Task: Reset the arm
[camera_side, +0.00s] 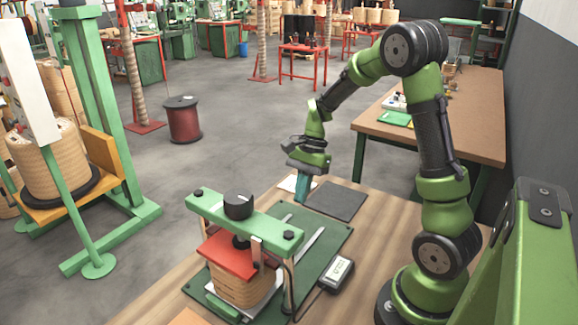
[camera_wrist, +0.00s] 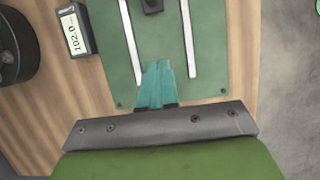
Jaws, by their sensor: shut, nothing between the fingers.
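My gripper (camera_side: 302,188) points down above the far end of the wooden table, near a dark grey mat. Its teal fingers are together with nothing between them. In the wrist view the shut fingers (camera_wrist: 158,84) show over the edge of the green base plate. On that plate (camera_side: 325,245) stands a press with a green crossbar (camera_side: 240,222), a black knob (camera_side: 238,206) and a red plate (camera_side: 240,254). A wound coil (camera_side: 243,288) sits under the red plate. My gripper is apart from the press, behind it and to its right.
A display box (camera_side: 337,274) stands beside the base plate; it reads about 102.0 in the wrist view (camera_wrist: 74,30). The dark grey mat (camera_side: 337,200) is bare. A white piece (camera_side: 289,183) lies by the gripper. A second table (camera_side: 455,115) stands behind at right.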

